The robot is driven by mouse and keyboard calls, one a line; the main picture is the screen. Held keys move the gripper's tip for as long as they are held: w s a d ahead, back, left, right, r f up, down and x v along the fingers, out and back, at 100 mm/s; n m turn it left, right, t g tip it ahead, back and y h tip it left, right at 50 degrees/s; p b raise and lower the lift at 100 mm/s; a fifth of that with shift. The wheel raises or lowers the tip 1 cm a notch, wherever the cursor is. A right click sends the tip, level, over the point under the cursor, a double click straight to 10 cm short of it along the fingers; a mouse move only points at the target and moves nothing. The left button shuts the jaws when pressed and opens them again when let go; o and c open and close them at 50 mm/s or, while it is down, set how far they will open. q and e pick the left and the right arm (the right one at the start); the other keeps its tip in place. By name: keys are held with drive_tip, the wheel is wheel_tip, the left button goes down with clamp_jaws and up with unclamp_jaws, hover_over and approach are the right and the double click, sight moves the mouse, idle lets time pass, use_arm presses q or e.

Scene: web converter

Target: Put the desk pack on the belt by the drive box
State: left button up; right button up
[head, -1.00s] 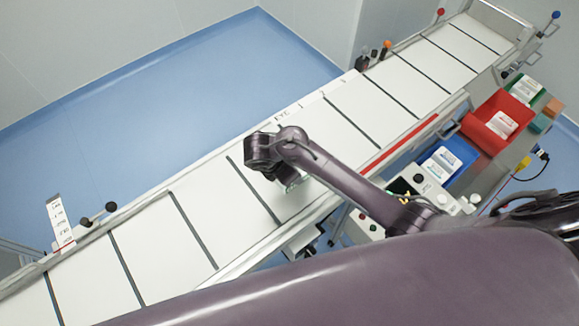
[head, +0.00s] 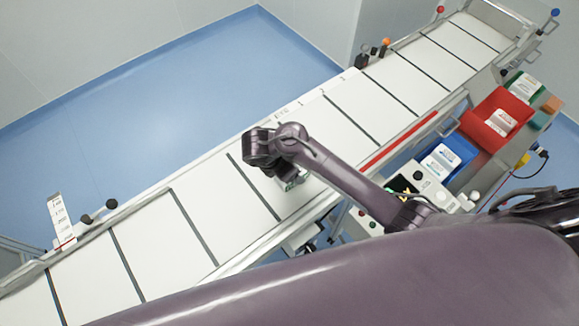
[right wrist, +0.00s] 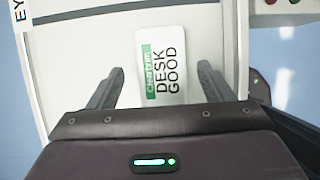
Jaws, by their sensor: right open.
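The desk pack (right wrist: 163,65) is white with a green strip and reads "DESK GOOD" in the right wrist view. It lies on the white belt (right wrist: 85,45), between the fingers of my right gripper (right wrist: 160,72), with a gap on each side. The gripper is open. In the head view my right gripper (head: 280,176) is low over the belt (head: 195,215), and the pack (head: 293,182) shows only in part under it. My left gripper is not in view. I cannot tell which part is the drive box.
Dark lines cross the belt. A red bin (head: 510,105) and a blue bin (head: 462,150) with white packs stand on the bench at right. A control box with buttons (head: 425,187) is near my forearm. Round knobs (head: 98,212) stand on the far rail. The belt's left stretch is clear.

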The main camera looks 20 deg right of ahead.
drive_tip(key=v, duration=0.7)
drive_tip(key=shift+a+r+b, duration=0.15)
drive_tip(key=shift+r+b, duration=0.05)
drive_tip(key=shift+b, duration=0.1)
drive_tip(key=p+v, duration=0.2)
drive_tip(key=v, duration=0.2)
